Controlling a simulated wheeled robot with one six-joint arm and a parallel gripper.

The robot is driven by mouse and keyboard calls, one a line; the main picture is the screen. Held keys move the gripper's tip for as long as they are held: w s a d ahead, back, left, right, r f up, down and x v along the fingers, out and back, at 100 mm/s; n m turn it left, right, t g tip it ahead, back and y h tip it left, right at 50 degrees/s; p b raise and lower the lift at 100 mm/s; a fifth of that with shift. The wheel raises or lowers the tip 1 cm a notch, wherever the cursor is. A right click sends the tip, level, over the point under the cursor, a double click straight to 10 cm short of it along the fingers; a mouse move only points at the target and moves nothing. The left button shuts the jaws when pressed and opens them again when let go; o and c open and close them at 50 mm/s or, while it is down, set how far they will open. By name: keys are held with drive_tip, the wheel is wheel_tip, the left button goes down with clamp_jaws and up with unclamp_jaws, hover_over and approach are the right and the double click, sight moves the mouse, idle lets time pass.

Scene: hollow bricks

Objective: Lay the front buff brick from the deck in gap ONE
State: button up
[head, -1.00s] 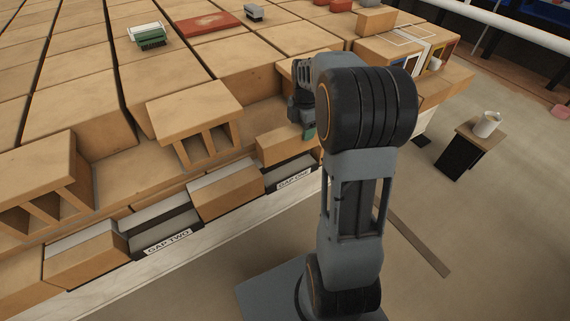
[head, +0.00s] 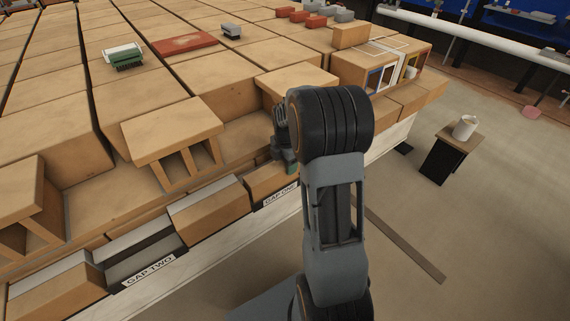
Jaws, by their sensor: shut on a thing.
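A buff brick (head: 266,184) sits low in gap ONE, just behind the GAP ONE label (head: 280,195). My gripper (head: 290,166) is shut on this brick at its right part. My arm covers the brick's right end and most of the jaws, so I cannot tell whether the brick rests fully on the bed. The laid buff brick (head: 212,207) is to its left, with a grey top. Gap TWO (head: 145,262) is open further left, with its label (head: 150,271) in front.
A buff brick (head: 350,36) stands at the back, near the white-outlined deck (head: 385,52). Overhanging slotted blocks (head: 172,133) rise behind the row. A green brush (head: 124,56), a red plate (head: 184,43) and a small grey block (head: 231,31) lie on top. A mug (head: 465,127) stands on a side stand.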

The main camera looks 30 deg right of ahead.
drive_tip(key=shift+f, duration=0.1)
drive_tip(key=o, duration=1.4)
wheel_tip(320, 180, up, 12)
drive_tip(key=p, duration=0.3)
drive_tip(key=shift+s+a+r+m+t, duration=0.2)
drive_tip(key=shift+s+a+m+t, duration=0.3)
drive_tip(key=shift+s+a+m, duration=2.15)
drive_tip(key=shift+s+a+r+m+t, duration=0.2)
drive_tip(key=shift+s+a+m+t, duration=0.3)
drive_tip(key=shift+s+a+m, duration=2.15)
drive_tip(key=shift+s+a+r+m+t, duration=0.2)
drive_tip(key=shift+s+a+m+t, duration=0.3)
drive_tip(key=shift+s+a+m, duration=2.15)
drive_tip(key=d+m, duration=0.2)
drive_tip(key=m, duration=0.1)
drive_tip(key=shift+s+r+m, duration=0.1)
drive_tip(key=shift+s+m, duration=0.1)
drive_tip(key=shift+m, duration=0.05)
